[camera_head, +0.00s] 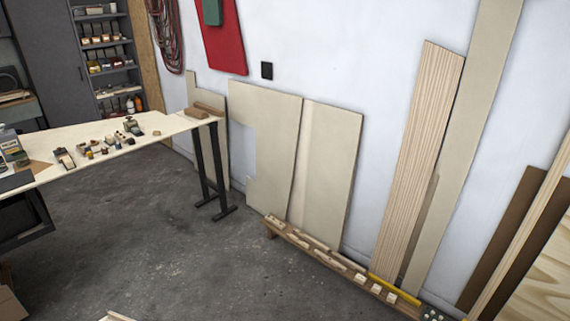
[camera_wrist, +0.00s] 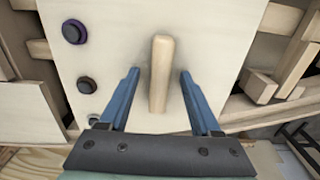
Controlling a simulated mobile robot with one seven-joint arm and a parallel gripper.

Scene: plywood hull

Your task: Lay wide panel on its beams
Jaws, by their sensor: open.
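In the wrist view a pale plywood panel (camera_wrist: 215,45) fills the middle, with a light wooden peg-like handle (camera_wrist: 160,75) standing on it. I take this to be the wide panel, though its name cannot be read from the picture. My gripper (camera_wrist: 160,78) has two blue fingers, open, one on each side of the handle with a gap on both sides. Dark round knobs (camera_wrist: 75,32) sit on the panel's left part. Wooden beams (camera_wrist: 280,60) show beside and below the panel. My gripper and this panel do not show in the head view.
In the head view a worktable (camera_head: 90,140) with small tools stands at left. Cut panels (camera_head: 265,145) and long boards (camera_head: 420,140) lean on the white wall. A low wooden rack (camera_head: 325,258) with small blocks lies along its foot. The grey floor (camera_head: 170,235) between is clear.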

